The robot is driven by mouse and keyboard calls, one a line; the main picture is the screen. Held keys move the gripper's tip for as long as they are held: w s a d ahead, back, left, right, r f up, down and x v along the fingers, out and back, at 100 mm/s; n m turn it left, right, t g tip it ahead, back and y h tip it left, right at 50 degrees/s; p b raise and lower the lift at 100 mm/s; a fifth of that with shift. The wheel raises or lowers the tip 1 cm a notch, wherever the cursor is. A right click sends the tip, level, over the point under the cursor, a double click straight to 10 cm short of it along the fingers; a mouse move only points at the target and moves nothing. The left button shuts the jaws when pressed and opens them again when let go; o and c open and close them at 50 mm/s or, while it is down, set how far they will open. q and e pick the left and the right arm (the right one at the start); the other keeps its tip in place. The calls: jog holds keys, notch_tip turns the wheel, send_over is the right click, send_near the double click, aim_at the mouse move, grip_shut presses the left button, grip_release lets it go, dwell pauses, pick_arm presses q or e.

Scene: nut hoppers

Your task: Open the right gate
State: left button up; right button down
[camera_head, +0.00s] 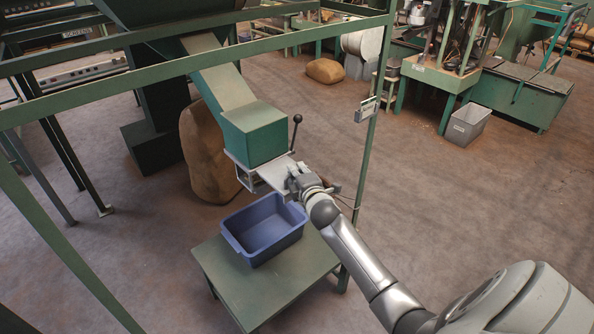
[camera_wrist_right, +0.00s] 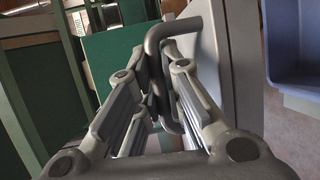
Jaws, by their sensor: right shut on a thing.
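The gate is a flat grey plate (camera_head: 272,174) under the mouth of the green chute box (camera_head: 256,135). Part of the plate sticks out from the box toward my right gripper. My right gripper (camera_head: 293,181) is at the outer end of the plate. In the right wrist view the gate's bent metal bar handle (camera_wrist_right: 158,42) passes between the fingers, and the gripper (camera_wrist_right: 158,108) is shut on it. The grey plate (camera_wrist_right: 237,60) lies beside the handle there. My left gripper is not in view.
An empty blue bin (camera_head: 265,229) stands on a green table (camera_head: 285,282) below the chute. A black-knobbed lever (camera_head: 297,120) rises beside the box. A green frame post (camera_head: 371,130) stands close to my right arm. A brown sack (camera_head: 205,155) is behind the chute.

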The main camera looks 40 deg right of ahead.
jog(key=c, duration=1.8)
grip_release()
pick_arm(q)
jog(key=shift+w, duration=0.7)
pick_arm(e)
jog(key=v, duration=1.2)
jog(key=shift+f, duration=0.15)
